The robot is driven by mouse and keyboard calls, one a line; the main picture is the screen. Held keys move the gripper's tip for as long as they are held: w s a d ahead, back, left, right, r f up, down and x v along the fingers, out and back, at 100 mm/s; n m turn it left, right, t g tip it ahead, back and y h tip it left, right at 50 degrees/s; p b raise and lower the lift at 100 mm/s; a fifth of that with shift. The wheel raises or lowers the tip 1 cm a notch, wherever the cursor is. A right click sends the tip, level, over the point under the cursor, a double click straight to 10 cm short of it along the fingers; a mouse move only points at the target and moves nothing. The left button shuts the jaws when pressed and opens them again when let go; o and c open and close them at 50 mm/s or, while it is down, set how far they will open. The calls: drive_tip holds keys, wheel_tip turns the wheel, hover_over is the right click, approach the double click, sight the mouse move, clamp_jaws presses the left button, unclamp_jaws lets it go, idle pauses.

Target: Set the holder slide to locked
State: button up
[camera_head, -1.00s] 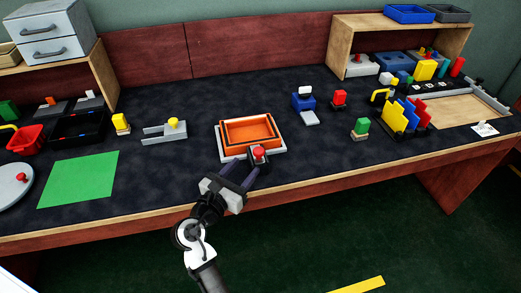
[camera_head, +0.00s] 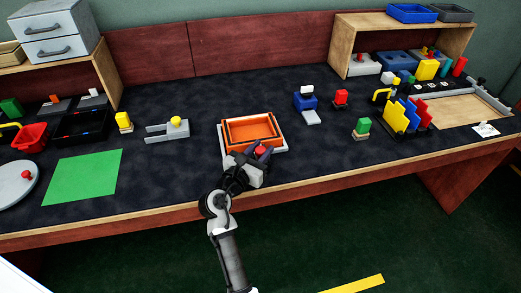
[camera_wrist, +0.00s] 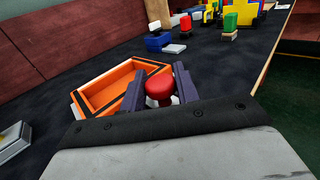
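The orange tray (camera_head: 252,130) sits in a pale holder frame (camera_head: 226,150) near the front middle of the table. It also shows in the wrist view (camera_wrist: 102,93). A red knob (camera_head: 260,150), apparently the holder slide's knob, stands at the holder's front right corner. In the wrist view the red knob (camera_wrist: 159,88) sits between the two dark fingers. My gripper (camera_head: 259,152) is at the knob with its fingers apart, one on each side. Firm contact does not show. The slide's base and any lock mark are hidden by my gripper.
A green mat (camera_head: 82,177) and a grey bracket with a yellow knob (camera_head: 175,121) lie to the left. A blue block unit (camera_head: 305,100) and a green block (camera_head: 362,126) stand to the right. The table's wooden front edge (camera_head: 330,181) is close to my arm.

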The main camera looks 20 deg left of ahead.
clamp_jaws()
drive_tip(key=shift+w+a+r+p, duration=0.2)
drive_tip(key=shift+w+a+p, duration=0.55)
drive_tip(key=shift+w, duration=0.25)
drive_tip(key=shift+w+a+f, duration=0.1)
drive_tip(key=shift+w+a, duration=0.1)
drive_tip(key=shift+w, duration=0.15)
drive_tip(key=shift+o, duration=0.4)
unclamp_jaws()
drive_tip(key=o, duration=0.4)
drive_tip(key=shift+w+f, duration=0.1)
